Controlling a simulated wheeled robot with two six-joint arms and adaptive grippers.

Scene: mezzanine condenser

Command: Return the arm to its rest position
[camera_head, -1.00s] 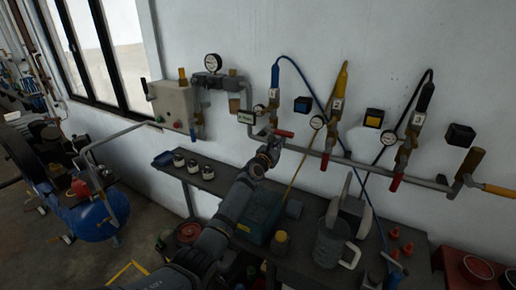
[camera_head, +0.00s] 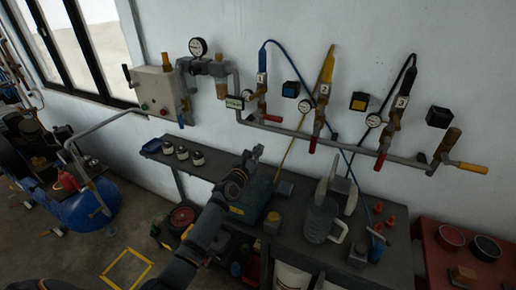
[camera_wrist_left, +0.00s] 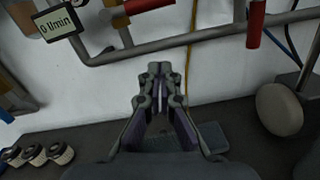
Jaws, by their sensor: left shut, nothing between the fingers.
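My left gripper (camera_head: 253,154) is in the middle of the head view, in front of the wall and over the dark bench. It is shut and empty. In the left wrist view its fingers (camera_wrist_left: 159,70) meet below the grey pipe (camera_wrist_left: 165,38), apart from it. The left arm reaches up from the bottom of the head view. A red-handled valve (camera_head: 270,118) on the pipe lies just above the gripper. My right gripper is in neither view.
A pipe manifold with several hoses runs along the wall. A blue tank (camera_head: 85,208) stands at the left. A red table (camera_head: 440,262) is at the right.

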